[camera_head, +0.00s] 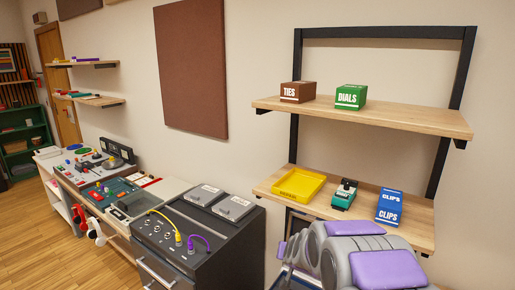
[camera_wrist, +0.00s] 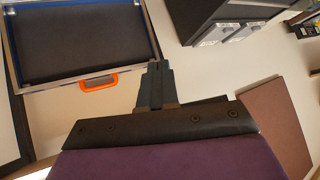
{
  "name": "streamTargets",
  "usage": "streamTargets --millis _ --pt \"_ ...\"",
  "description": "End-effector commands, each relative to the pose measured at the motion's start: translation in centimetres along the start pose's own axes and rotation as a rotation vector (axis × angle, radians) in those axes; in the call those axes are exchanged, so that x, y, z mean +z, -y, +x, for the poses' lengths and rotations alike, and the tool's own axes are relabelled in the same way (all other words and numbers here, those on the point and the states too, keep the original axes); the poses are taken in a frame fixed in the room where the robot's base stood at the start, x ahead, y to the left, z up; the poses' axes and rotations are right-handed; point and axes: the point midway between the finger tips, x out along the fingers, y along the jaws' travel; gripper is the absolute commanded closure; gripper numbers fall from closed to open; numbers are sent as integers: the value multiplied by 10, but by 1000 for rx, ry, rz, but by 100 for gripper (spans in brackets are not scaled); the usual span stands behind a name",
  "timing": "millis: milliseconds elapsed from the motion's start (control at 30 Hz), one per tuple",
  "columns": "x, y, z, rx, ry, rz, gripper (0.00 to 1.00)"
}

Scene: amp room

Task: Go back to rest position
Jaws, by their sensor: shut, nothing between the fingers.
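My gripper (camera_wrist: 157,82) shows in the wrist view as a dark pair of fingers pressed together, with nothing held between them. Its fingers are apart from everything around them. In the head view my grey and purple arm links fill the lower right corner, and the fingertips are not visible there. The arm appears folded close to my body, in front of the lower wooden shelf (camera_head: 419,222).
The lower shelf bears a yellow tray (camera_head: 282,193), a green pedal (camera_head: 344,195) and a blue CLIPS box (camera_head: 390,207). The upper shelf (camera_head: 420,118) bears TIES (camera_head: 297,92) and DIALS (camera_head: 351,97) boxes. A black cabinet (camera_head: 222,262) stands left. An orange-handled case (camera_wrist: 97,84) is near the gripper.

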Motion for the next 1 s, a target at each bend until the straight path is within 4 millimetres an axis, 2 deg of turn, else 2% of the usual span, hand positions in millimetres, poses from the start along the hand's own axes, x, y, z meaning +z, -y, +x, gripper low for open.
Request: streamTargets --millis 33,167,367,567,800,900,1000 --pt "7 3 -20 -13 40 -10 100" --pt "34 8 -68 -35 163 -42 100" --pt "85 3 -145 -43 358 -91 100" --pt "144 -16 -227 -19 552 -133 100" --pt "216 -51 -324 49 778 -170 100" --pt "243 -65 -358 84 857 -177 100" --pt "263 -75 -384 113 917 -182 100"
